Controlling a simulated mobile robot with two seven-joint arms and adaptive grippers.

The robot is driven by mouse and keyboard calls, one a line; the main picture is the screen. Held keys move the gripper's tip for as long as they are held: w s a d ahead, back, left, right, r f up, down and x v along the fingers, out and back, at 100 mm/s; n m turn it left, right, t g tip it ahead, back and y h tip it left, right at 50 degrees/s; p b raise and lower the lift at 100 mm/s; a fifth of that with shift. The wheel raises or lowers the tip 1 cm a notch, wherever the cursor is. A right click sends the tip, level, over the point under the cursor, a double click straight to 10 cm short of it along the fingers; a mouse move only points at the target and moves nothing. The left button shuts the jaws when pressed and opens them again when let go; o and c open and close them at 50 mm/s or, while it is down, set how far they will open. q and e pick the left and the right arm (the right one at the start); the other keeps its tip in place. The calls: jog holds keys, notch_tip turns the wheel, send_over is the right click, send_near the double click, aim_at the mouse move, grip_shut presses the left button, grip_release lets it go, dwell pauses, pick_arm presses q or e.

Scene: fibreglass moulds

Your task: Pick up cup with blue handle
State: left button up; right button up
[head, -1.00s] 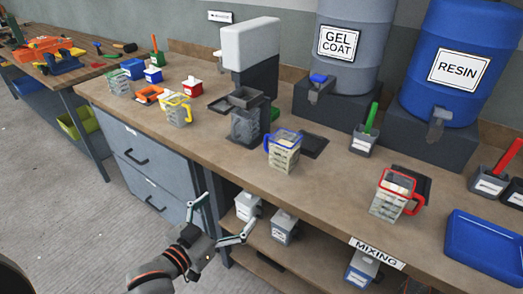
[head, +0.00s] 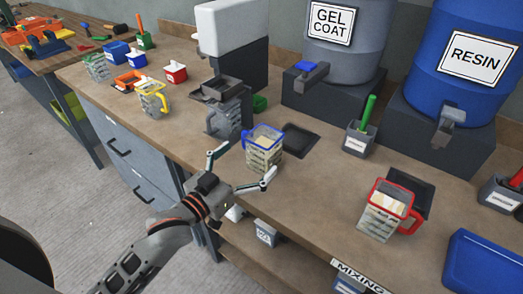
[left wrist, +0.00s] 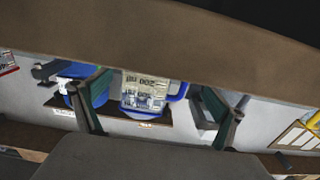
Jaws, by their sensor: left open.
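The cup with blue handle (head: 264,150) is a clear measuring cup with a blue rim, standing upright on the workbench near its front edge. It also shows in the left wrist view (left wrist: 147,95), framed between the two fingers. My left gripper (head: 247,158) is open and empty, in front of the cup on the near side, with its fingers spread toward it. In the left wrist view its fingers (left wrist: 155,103) are wide apart. I cannot tell whether either finger touches the cup. My right gripper is not in view.
A yellow-handled cup (head: 152,99) and a red-handled cup (head: 389,211) stand to either side on the bench. A dark flat pad (head: 300,141) lies right of the blue cup, and a grey-and-white machine (head: 232,70) stands behind it. A blue tray (head: 485,265) sits at right.

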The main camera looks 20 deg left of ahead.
aim_at(266, 142)
pick_arm(q)
jog(key=x, duration=0.4)
jog(key=shift+d, duration=0.15)
jog(key=shift+c, duration=0.3)
jog(key=c, duration=1.5)
jog(key=shift+r, duration=0.15)
